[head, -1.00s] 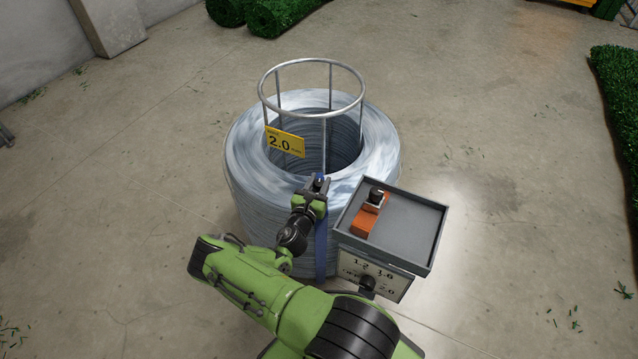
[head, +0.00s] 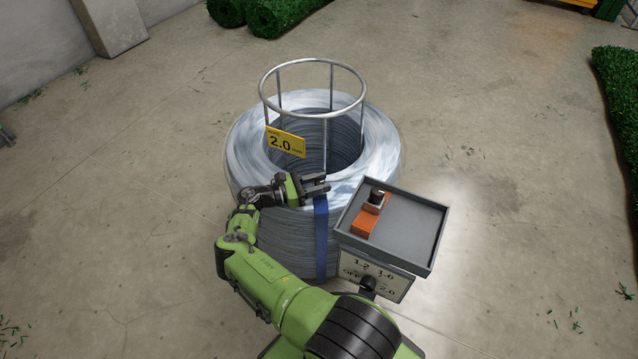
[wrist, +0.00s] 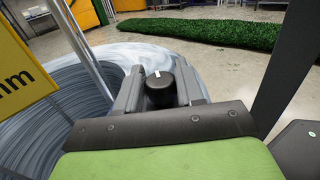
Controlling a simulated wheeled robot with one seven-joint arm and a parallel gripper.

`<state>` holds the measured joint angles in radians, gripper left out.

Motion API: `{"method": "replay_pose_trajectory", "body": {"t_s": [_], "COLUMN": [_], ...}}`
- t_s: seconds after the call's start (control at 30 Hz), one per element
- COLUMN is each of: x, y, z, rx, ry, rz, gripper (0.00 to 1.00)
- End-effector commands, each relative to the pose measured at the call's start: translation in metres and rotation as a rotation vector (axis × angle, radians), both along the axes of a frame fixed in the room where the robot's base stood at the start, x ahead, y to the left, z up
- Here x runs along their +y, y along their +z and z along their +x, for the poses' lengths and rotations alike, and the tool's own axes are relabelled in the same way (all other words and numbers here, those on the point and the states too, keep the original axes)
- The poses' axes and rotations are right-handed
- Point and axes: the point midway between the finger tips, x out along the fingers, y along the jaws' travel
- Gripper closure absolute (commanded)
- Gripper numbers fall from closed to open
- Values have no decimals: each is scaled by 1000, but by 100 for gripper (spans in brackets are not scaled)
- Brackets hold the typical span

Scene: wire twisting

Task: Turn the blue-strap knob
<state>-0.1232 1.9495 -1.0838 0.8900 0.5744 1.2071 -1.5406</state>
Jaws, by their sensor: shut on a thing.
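The blue strap (head: 321,240) runs down the front side of the large wire coil (head: 265,225). Its knob is a dark round cap with a white mark (wrist: 159,88), in the wrist view. My gripper (head: 318,184) is at the top end of the strap, its fingers pointing right in the head view. In the wrist view its two grey fingers stand on either side of the knob, shut on it. In the head view the fingers largely hide the knob.
A grey tray (head: 415,225) with an orange block (head: 368,222) stands close right of my gripper. Below it is a dial panel (head: 392,285) with a black knob. A metal ring frame (head: 313,64) and yellow "2.0" tag (head: 286,142) rise from the coil.

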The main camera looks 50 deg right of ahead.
Motion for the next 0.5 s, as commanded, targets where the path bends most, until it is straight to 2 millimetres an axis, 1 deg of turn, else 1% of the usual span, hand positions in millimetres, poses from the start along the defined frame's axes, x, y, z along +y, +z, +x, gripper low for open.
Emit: {"method": "replay_pose_trajectory", "body": {"t_s": [0.2,0.5], "x": [-2,-2], "y": [1,1], "z": [0,-1], "rx": [-4,-6], "ry": [-97,-168], "rz": [-4,-3], "gripper": [93,93]}}
